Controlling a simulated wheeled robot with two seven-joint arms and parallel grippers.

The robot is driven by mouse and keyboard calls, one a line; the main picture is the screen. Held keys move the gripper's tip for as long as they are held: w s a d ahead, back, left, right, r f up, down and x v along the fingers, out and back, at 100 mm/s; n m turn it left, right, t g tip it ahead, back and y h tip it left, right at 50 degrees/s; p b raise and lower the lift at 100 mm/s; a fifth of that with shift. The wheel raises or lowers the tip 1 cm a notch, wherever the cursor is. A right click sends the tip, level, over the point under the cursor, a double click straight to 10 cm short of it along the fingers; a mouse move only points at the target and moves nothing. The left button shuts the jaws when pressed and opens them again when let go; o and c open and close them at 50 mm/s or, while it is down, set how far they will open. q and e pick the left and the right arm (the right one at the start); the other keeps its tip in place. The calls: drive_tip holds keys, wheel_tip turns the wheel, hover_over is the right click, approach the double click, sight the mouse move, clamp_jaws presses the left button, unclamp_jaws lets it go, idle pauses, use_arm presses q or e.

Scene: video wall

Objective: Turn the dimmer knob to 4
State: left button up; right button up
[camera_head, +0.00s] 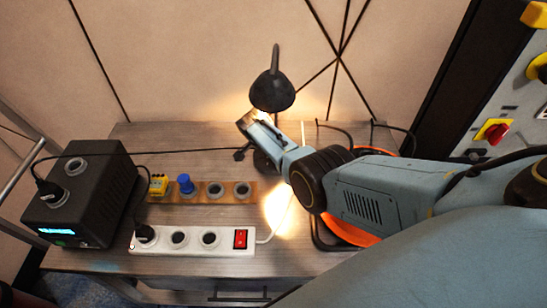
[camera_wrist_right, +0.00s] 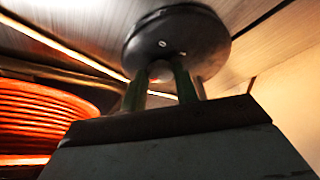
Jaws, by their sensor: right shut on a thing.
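The black desk lamp (camera_head: 272,92) is lit and stands at the back of the desk. My right gripper (camera_head: 262,135) reaches in from the right, just below the lampshade. In the right wrist view a dark round body (camera_wrist_right: 185,45) with a small screw fills the top middle. A small rounded knob (camera_wrist_right: 160,72) sits against it, between the two greenish fingers of my right gripper (camera_wrist_right: 160,82). The fingers are shut on this knob. In the head view the knob is hidden by the gripper. No scale or number is readable. My left gripper is not in view.
A white power strip (camera_head: 192,253) with a red switch lies at the desk's front. Behind it is a wooden socket strip (camera_head: 208,200) with a blue plug. A black box (camera_head: 95,215) with a lit display stands left. An orange cable reel (camera_wrist_right: 40,115) is close to my wrist.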

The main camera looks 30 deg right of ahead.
drive_tip(key=shift+a, duration=0.1)
idle(0.4)
drive_tip(key=o, duration=1)
drive_tip(key=shift+r, duration=0.3)
drive_tip(key=p+v, duration=0.2)
drive_tip(key=shift+a+r, duration=0.15)
drive_tip(key=shift+r, duration=0.15)
drive_tip(key=s+a, duration=0.1)
drive_tip(key=a, duration=0.6)
drive_tip(key=s+a, duration=0.1)
drive_tip(key=a, duration=0.3)
drive_tip(key=shift+s+a+f+b, duration=0.15)
drive_tip(key=shift+s+a+b, duration=0.2)
drive_tip(key=shift+a, duration=0.05)
